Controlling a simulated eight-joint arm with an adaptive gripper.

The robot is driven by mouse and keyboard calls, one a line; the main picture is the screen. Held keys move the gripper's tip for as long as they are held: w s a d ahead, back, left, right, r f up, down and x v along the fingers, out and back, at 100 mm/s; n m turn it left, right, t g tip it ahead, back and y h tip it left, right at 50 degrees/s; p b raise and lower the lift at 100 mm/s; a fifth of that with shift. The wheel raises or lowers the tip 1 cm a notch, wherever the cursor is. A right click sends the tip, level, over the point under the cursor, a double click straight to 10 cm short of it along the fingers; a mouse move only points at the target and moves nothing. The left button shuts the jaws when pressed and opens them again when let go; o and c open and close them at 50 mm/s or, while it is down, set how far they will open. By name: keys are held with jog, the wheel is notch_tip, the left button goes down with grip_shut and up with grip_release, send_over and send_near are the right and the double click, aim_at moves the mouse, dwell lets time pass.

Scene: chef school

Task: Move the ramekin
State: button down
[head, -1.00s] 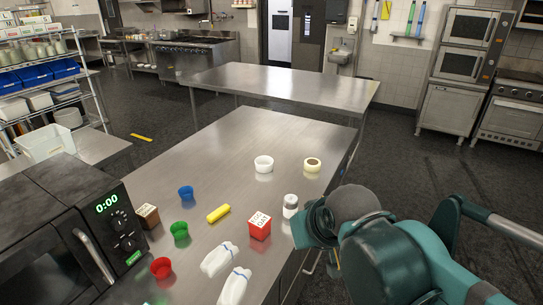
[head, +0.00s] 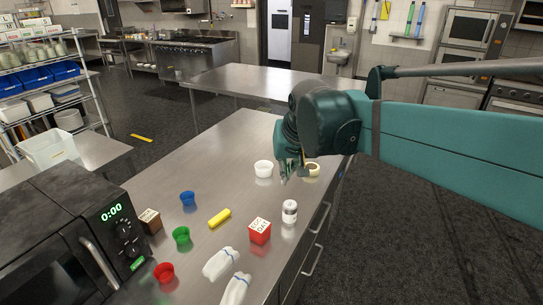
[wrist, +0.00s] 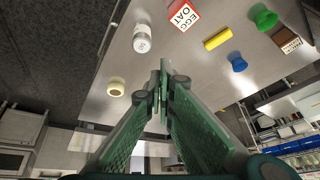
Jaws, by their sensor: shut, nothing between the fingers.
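The white ramekin (head: 263,168) stands upright on the steel counter (head: 230,150) in the head view, toward its far end. My gripper (head: 284,181) points down just right of the ramekin, between it and a roll of tape (head: 312,169). Whether it touches the ramekin cannot be told. In the wrist view, my gripper's fingers (wrist: 161,62) are shut together with nothing between them. I cannot make out the ramekin there; the fingers cover the middle of that view.
A small jar (head: 289,211), a red box (head: 260,231), a yellow block (head: 219,218), blue (head: 188,198), green (head: 181,235) and red (head: 164,272) cups, a brown box (head: 150,220) and white cloths (head: 221,263) lie nearer. A microwave (head: 60,240) stands left. The counter left of the ramekin is clear.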

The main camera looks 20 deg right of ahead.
jog(key=w+d+r+m+g+p, duration=0.1)
jog(key=w+d+m+p, duration=0.15)
jog(key=w, duration=1.15)
jog(key=w+d+r+m+g+p, duration=0.1)
jog(key=w+d+g+p, duration=0.2)
jog(key=w, duration=1.1)
jog(key=w+d+f+m+p, duration=0.1)
jog(key=w+d+f+p, duration=0.2)
jog(key=w+f, duration=0.5)
jog(key=w+d+f+m+g+p, duration=0.1)
jog(key=w+d+f+m+p, duration=0.1)
jog(key=w+f, duration=0.7)
jog(key=w+d+p, duration=0.1)
jog(key=w+d, duration=0.1)
jog(key=w, duration=0.2)
jog(key=shift+d+f, duration=0.3)
jog(key=shift+d, duration=0.05)
jog(key=shift+w+f, duration=0.1)
jog(key=shift+f, duration=0.05)
